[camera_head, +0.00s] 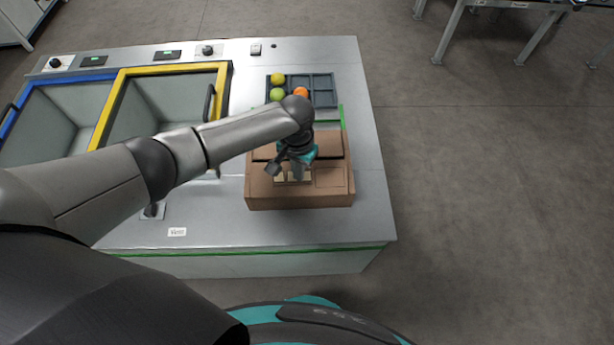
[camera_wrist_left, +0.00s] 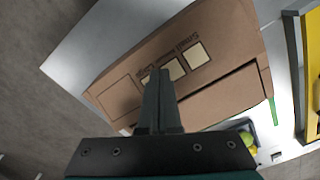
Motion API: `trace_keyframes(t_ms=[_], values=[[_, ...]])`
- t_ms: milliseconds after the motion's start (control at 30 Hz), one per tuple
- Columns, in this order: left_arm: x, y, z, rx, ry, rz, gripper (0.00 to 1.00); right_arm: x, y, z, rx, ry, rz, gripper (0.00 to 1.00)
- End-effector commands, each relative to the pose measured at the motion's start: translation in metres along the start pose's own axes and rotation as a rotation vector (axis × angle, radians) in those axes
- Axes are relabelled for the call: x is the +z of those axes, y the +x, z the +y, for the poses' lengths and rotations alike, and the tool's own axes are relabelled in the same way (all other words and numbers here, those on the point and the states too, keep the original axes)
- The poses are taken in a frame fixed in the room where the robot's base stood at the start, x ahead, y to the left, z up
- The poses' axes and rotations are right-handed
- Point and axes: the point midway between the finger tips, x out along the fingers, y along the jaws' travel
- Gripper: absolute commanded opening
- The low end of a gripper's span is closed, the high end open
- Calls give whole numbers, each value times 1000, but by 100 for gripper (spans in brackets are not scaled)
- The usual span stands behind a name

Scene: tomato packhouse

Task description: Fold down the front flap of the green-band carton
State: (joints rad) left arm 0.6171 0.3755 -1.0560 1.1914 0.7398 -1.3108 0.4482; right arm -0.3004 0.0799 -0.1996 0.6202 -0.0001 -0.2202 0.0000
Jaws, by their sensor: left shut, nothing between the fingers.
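The brown carton (camera_head: 300,201) stands on the steel bench under my left arm. Its front flap (camera_head: 330,178), with pale squares and print, lies about level across the front of the top; the flap also fills the middle of the left wrist view (camera_wrist_left: 222,62). A dark gap separates it from the rear flap (camera_head: 333,143). My left gripper (camera_head: 297,176) is shut and empty, its fingertips (camera_wrist_left: 160,76) over the front flap. I cannot tell whether they touch it. My right gripper is out of view.
Green strips (camera_head: 343,117) show on the bench behind the carton. A grey divided tray (camera_head: 322,88) with yellow, green and orange tomatoes stands behind it. A yellow-rimmed bin (camera_head: 170,69) and a blue-rimmed bin (camera_head: 70,79) are at left. Bench right of the carton is clear.

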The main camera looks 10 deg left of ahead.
Motion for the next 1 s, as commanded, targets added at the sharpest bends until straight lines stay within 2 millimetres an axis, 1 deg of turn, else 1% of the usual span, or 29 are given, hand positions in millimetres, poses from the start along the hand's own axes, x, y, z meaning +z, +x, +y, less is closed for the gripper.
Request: trace_keyframes(t_ms=[133, 300, 533, 833, 1000], values=[[-6, 8, -3, 0, -1, 1, 0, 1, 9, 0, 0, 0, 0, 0], [-8, 11, -4, 0, 0, 1, 0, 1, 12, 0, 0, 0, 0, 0], [-13, 21, -7, 0, 0, 1, 0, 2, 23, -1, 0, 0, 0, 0], [-14, 19, -8, 0, 0, 1, 0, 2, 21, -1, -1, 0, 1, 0], [-13, 9, -7, 0, 0, 1, 0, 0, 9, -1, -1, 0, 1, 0]])
